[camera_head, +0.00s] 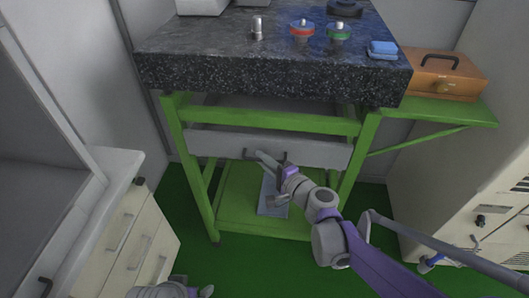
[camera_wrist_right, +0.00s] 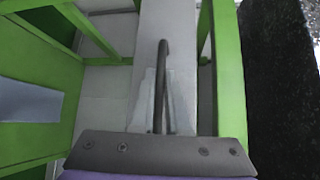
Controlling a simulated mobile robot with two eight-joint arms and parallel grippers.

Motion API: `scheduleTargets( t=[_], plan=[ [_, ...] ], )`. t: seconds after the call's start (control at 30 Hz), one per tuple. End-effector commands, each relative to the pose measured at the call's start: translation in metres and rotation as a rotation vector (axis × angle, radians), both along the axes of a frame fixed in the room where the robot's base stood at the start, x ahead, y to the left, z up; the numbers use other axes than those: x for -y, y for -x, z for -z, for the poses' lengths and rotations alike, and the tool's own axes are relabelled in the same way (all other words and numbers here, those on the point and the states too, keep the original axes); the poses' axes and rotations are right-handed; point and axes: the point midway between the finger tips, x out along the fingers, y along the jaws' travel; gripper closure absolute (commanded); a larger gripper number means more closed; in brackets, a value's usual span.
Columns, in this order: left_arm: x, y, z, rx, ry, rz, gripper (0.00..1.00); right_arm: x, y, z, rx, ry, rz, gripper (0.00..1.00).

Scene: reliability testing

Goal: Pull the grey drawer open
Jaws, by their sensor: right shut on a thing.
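The grey drawer (camera_head: 220,145) sits under the stone-topped green bench, its front below a green rail. Its dark bar handle (camera_wrist_right: 163,60) stands out from the grey front in the right wrist view. My right gripper (camera_head: 264,158) is at the middle of the drawer front, shut on the handle; the gripper hides part of the handle in the head view. I cannot tell whether the drawer is slightly out. My left gripper (camera_head: 192,291) is only partly in view at the bottom edge, away from the drawer; its opening is unclear.
The green bench frame (camera_head: 200,185) has legs on both sides of the drawer and a lower shelf. A cream drawer cabinet (camera_head: 130,245) stands at left. A large beige cabinet (camera_head: 450,150) stands at right. Green floor is clear in front of the bench.

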Motion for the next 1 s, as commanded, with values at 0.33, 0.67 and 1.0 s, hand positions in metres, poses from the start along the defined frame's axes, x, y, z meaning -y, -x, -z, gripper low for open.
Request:
scheduleTargets(
  t=[0.33, 0.67, 1.0],
  plan=[
    [0.0, 0.003, -0.024, 0.008, 0.0, 0.0, 0.0, -0.015, 0.105, -0.002, 0.001, 0.001, -0.003, 1.0],
    [0.0, 0.004, -0.037, 0.013, 0.0, 0.0, 0.0, -0.027, 0.192, -0.001, 0.001, 0.0, -0.003, 1.0],
    [0.0, 0.004, -0.042, 0.014, 0.0, 0.0, 0.0, -0.032, 0.23, 0.0, 0.0, 0.002, -0.001, 1.0]
  ],
)
